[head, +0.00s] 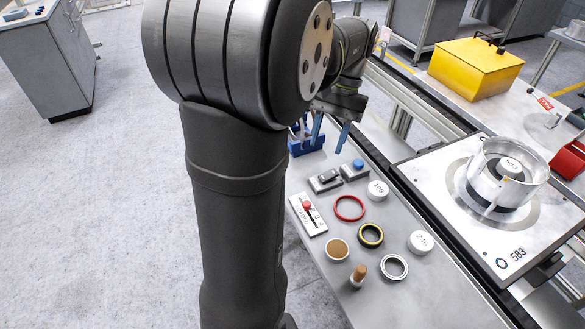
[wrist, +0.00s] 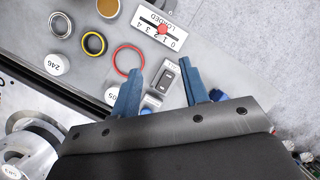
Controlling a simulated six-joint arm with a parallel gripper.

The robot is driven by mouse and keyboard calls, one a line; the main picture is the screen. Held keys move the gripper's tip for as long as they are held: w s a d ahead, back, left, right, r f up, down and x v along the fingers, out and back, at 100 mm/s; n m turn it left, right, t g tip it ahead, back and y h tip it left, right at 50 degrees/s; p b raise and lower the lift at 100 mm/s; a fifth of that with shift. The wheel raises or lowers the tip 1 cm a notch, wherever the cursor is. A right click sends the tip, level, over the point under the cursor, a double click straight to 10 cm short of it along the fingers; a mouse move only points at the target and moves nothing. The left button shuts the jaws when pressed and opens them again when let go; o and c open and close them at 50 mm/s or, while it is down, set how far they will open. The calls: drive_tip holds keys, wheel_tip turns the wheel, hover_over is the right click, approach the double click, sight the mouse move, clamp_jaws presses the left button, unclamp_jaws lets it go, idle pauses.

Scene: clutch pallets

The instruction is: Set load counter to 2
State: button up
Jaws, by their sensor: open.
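The load counter is a white plate (head: 313,222) at the left edge of the grey bench, with a slot, a row of numbers and a red knob (head: 306,204). In the wrist view the plate (wrist: 139,42) reads LOADED, and its red knob (wrist: 163,28) stands near the middle of the slot. I cannot tell exactly which number it marks. My gripper (head: 330,136) is open and empty above the bench, beyond the counter and apart from it. In the wrist view its blue fingers (wrist: 162,72) point towards the counter, with a rocker switch box between them.
The rocker switch box (head: 325,181) and a blue-button box (head: 355,170) stand near the counter. A red ring (head: 349,208), a yellow-black ring (head: 370,236), a brown-topped disc (head: 337,249), a wooden-handled stamp (head: 358,276) and white discs lie around. A pallet (head: 450,215) holds a metal housing (head: 508,176).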

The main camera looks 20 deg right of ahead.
sight(307, 203)
drive_tip(key=shift+g+h, duration=0.3)
drive_tip(key=shift+g, duration=0.1)
drive_tip(key=x, duration=0.5)
drive_tip(key=w+a+x, duration=0.1)
drive_tip(key=x, duration=0.9)
drive_tip(key=shift+w+a+f, duration=0.2)
drive_tip(key=shift+w+a, duration=0.05)
drive_tip(key=shift+c, duration=0.4)
clamp_jaws()
